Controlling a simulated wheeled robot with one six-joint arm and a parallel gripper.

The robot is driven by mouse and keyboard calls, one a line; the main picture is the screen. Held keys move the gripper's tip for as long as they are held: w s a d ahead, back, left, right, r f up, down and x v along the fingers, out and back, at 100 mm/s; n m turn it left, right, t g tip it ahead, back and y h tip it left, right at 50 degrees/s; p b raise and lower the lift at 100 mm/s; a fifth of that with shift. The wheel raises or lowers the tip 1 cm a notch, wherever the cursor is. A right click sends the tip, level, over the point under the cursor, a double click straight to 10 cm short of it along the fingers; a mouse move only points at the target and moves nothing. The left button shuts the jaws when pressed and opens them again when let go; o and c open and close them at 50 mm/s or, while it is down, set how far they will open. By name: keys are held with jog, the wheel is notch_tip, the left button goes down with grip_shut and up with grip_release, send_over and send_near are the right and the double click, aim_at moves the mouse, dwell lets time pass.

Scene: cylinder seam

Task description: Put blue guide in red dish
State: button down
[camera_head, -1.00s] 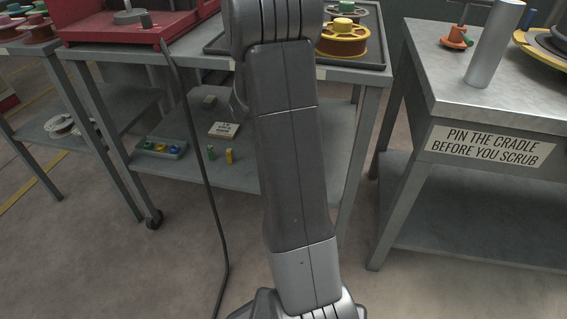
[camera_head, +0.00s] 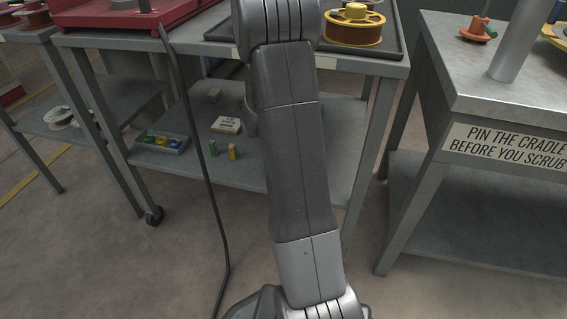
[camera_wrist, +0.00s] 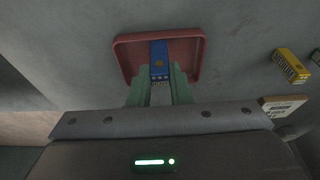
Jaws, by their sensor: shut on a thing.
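In the wrist view, the blue guide (camera_wrist: 159,58) is held between the green fingers of my gripper (camera_wrist: 160,88). The guide points away from the gripper and overlaps the red dish (camera_wrist: 196,66), a shallow square tray with a raised rim on a grey surface. I cannot tell whether the guide touches the dish floor or hangs just above it. In the head view my own arm hides the gripper, the guide and the dish.
A yellow labelled block (camera_wrist: 291,66) and a white labelled box (camera_wrist: 283,104) lie right of the dish. In the head view, a grey tray of coloured pieces (camera_head: 161,151) stands on the lower shelf (camera_head: 190,172). The upper table edge (camera_head: 384,68) overhangs this shelf.

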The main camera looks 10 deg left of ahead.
jog(key=shift+f, duration=0.5)
jog(key=shift+f, duration=0.2)
jog(key=c, duration=1.3)
grip_release()
jog(key=shift+c, duration=0.2)
jog(key=p+v, duration=0.3)
jog(key=v, duration=0.5)
